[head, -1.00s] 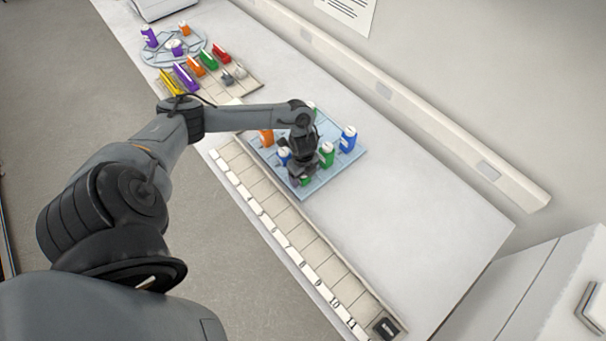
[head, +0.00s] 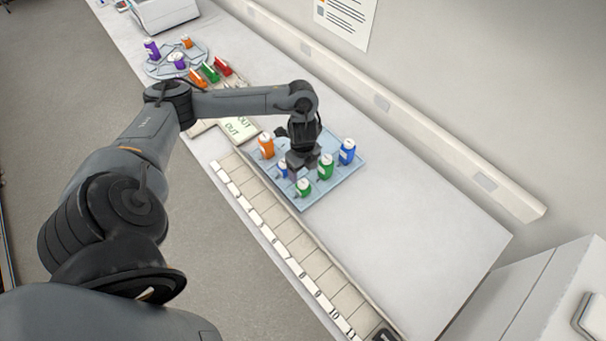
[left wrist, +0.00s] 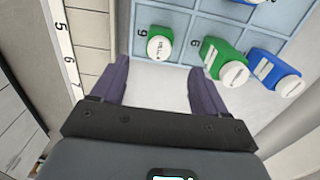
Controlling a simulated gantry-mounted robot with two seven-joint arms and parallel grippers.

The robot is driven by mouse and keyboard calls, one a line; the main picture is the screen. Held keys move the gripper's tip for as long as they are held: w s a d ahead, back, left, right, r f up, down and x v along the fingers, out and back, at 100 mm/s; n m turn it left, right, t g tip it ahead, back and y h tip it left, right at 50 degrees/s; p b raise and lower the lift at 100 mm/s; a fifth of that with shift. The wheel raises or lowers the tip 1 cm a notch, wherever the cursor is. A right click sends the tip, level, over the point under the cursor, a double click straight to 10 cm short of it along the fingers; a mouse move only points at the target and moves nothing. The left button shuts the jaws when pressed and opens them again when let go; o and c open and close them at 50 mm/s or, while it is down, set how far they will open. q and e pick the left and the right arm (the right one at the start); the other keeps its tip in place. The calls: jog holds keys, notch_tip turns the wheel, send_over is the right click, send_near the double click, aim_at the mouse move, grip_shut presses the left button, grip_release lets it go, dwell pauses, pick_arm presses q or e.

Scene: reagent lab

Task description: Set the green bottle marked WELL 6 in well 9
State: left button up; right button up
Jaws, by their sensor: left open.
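A short green bottle (head: 303,188) with a white cap stands near the front corner of a pale blue gridded tray (head: 318,197). In the left wrist view a green bottle (left wrist: 160,45) has "WELL" on its cap; its number is too small to read. A taller green bottle (head: 325,167) stands on the tray too, and shows right of it in the wrist view (left wrist: 222,60). My left gripper (head: 299,165) is open and empty above the tray, with the WELL bottle beyond and between its fingers. My right gripper is out of view.
A strip of numbered wells (head: 315,260) runs along the bench's front edge, with bare wells at its lower end. A blue bottle (head: 347,151), a smaller blue one (head: 283,170) and an orange bottle (head: 266,146) share the tray. The bench right of the tray is clear.

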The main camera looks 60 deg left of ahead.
pick_arm(q)
jog(key=shift+w+d+r, duration=0.1)
jog(key=shift+d+r, duration=0.15)
jog(key=shift+d, duration=0.05)
jog(key=w+d+n+t+h, duration=0.25)
jog(key=d+t, duration=0.35)
jog(key=d, duration=2.2)
jog(key=s+a+r+n+g+y, duration=0.1)
jog(key=s+a+n, duration=0.1)
jog(key=s+n, duration=0.3)
jog(key=s+a+r+n+g+y, duration=0.1)
jog(key=s+a+n, duration=0.2)
jog(key=s+n, duration=0.3)
jog(key=s, duration=0.2)
jog(key=shift+s+a+r, duration=0.25)
jog(key=shift+s+r, duration=0.1)
jog(key=shift+r, duration=0.05)
